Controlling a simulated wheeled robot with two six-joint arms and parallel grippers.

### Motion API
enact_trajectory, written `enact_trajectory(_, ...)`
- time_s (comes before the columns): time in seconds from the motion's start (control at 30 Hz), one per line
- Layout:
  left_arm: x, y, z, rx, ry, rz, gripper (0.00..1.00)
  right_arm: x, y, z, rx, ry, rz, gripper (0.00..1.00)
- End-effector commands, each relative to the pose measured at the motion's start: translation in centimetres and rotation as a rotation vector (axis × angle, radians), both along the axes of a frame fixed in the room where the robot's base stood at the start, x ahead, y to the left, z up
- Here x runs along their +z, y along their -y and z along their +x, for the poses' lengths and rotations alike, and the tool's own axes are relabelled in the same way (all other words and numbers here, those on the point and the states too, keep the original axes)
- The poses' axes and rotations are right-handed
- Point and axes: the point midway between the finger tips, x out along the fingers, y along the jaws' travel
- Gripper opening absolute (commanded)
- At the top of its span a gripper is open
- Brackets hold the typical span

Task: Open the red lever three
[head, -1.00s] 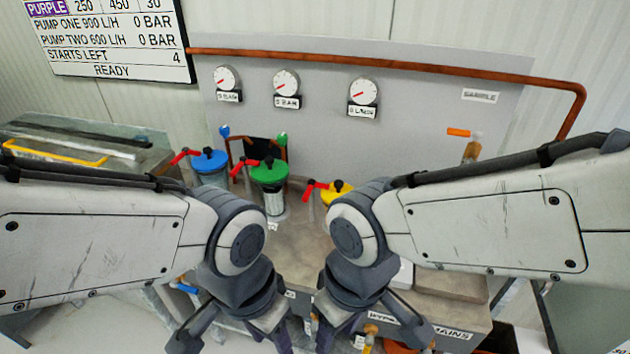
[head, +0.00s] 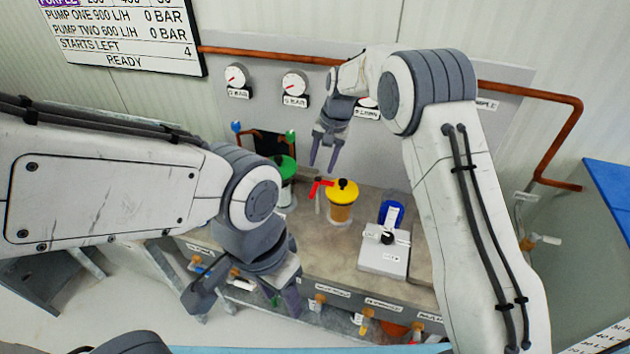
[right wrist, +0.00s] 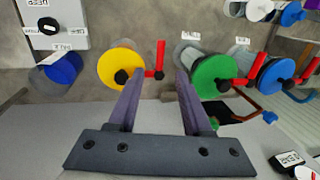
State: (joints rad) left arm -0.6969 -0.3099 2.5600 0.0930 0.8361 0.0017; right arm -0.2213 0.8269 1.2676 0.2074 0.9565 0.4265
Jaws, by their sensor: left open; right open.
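The red lever (head: 319,186) beside the yellow-lidded canister (head: 341,207) juts out to the left of the yellow lid. I take it as lever three. In the right wrist view this red lever (right wrist: 160,59) stands beside the yellow lid (right wrist: 118,62), past the gap between my fingers. My right gripper (head: 323,166) is open and empty, pointing down just above the lever in the head view; I see no contact. It also shows in the right wrist view (right wrist: 157,82). My left gripper (head: 243,305) is open and empty, low at the bench front.
A white box (head: 384,256) and a blue-topped item (head: 391,213) stand right of the yellow canister. Gauges (head: 295,82) and copper pipe (head: 540,95) line the back panel.

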Motion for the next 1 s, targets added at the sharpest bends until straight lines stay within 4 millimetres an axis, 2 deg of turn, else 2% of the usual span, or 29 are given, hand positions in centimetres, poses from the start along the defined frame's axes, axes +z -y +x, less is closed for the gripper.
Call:
enact_trajectory(0.5,2.9,0.0,0.0,0.001,0.000,0.000,0.50,-8.2,-1.6,0.4,0.003,-0.002,-0.001,0.49)
enact_trajectory(0.7,3.2,0.0,0.0,0.001,0.000,0.000,0.50,-9.6,-1.9,0.5,0.004,0.002,-0.001,0.49)
enact_trajectory(0.97,3.1,0.0,0.0,0.001,0.000,0.000,0.50,-9.7,-1.9,0.5,0.004,0.002,-0.001,0.49)
enact_trajectory(1.0,3.1,0.0,0.0,0.001,0.000,0.000,0.50,-9.7,-1.9,0.5,0.004,0.002,-0.001,0.34)
